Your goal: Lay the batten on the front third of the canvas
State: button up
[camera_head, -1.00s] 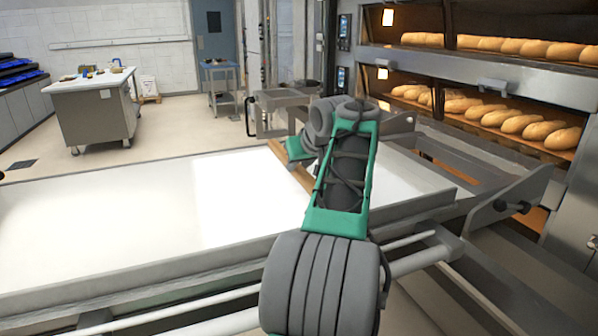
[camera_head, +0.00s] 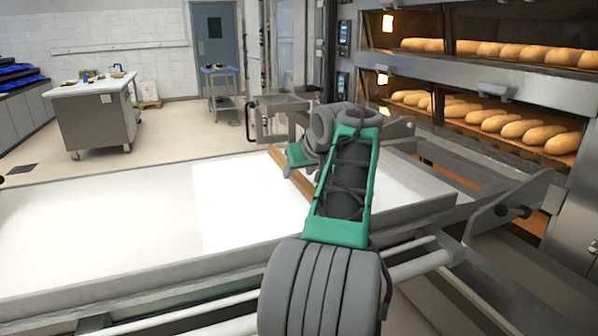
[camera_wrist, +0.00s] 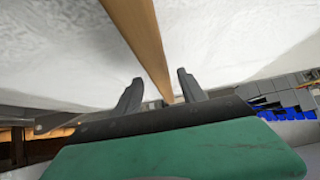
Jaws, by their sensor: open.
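The batten (camera_head: 277,160) is a long brown wooden strip across the white canvas (camera_head: 120,210), towards its right end. Its far end is near the canvas's far rim; my arm hides its near part. It appears to lie on the canvas, though I cannot see full contact. In the wrist view, the batten (camera_wrist: 143,38) runs from the top edge down between the two dark fingers of my gripper (camera_wrist: 158,78). The fingers are apart, with a gap on the right side.
The deck oven (camera_head: 480,70) with several loaves stands at the right. A metal side plate with a dark knob (camera_head: 512,211) rises at the canvas frame's right end. A work table (camera_head: 92,115) and a small trolley (camera_head: 220,100) stand on the floor behind.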

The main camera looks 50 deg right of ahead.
jog(key=p+v, duration=0.2)
jog(key=v, duration=0.9)
jog(key=shift+r+p, duration=0.2)
jog(key=shift+p, duration=0.2)
jog(key=shift+s+a, duration=0.1)
jog(key=shift+s, duration=0.05)
